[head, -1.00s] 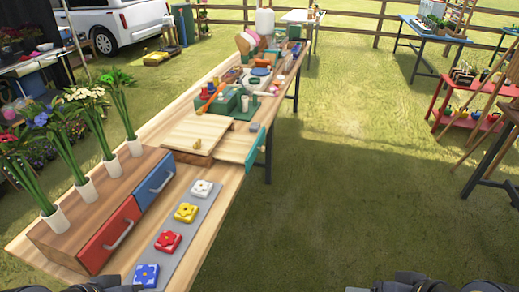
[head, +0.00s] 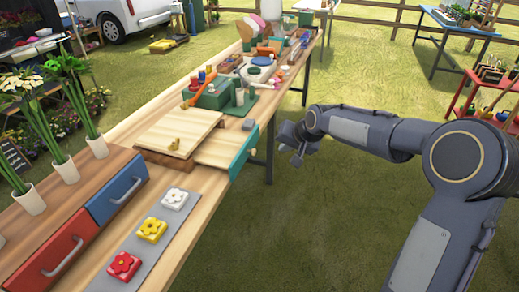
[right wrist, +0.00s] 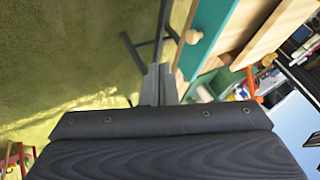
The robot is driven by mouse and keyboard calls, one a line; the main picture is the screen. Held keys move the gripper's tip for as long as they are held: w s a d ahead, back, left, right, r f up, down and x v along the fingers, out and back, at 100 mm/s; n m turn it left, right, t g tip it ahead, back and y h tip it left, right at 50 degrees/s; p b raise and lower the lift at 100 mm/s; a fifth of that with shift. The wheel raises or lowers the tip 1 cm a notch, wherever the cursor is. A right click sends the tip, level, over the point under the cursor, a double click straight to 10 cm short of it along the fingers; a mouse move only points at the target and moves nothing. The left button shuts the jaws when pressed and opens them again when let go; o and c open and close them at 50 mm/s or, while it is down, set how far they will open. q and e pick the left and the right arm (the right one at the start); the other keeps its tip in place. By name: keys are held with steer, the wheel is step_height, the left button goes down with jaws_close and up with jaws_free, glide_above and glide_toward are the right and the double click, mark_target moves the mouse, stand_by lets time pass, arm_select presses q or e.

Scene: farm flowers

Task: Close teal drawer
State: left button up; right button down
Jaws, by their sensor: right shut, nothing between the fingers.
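The teal drawer (head: 243,153) sticks out to the right from under a wooden board (head: 180,130) on the long table, so it stands open. Its teal front (right wrist: 212,28) and round wooden knob (right wrist: 193,36) also show in the right wrist view. My right gripper (head: 291,142) is off the table's right edge, to the right of the teal front, with a gap between them. In the right wrist view its fingers (right wrist: 159,84) are together and empty, below and left of the knob. My left gripper is out of view.
A red drawer (head: 55,250) and a blue drawer (head: 118,188) are in a wooden unit at the left. A grey strip with flower tiles (head: 152,229) lies in front. A green tool tray (head: 222,98) stands behind the board. Grass is clear right of the table.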

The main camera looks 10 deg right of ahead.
steer(key=w+a+f, duration=0.5)
steer(key=w+f, duration=0.2)
steer(key=shift+w+a+f+p, duration=0.15)
steer(key=shift+w+p, duration=0.2)
steer(key=shift+p, duration=0.1)
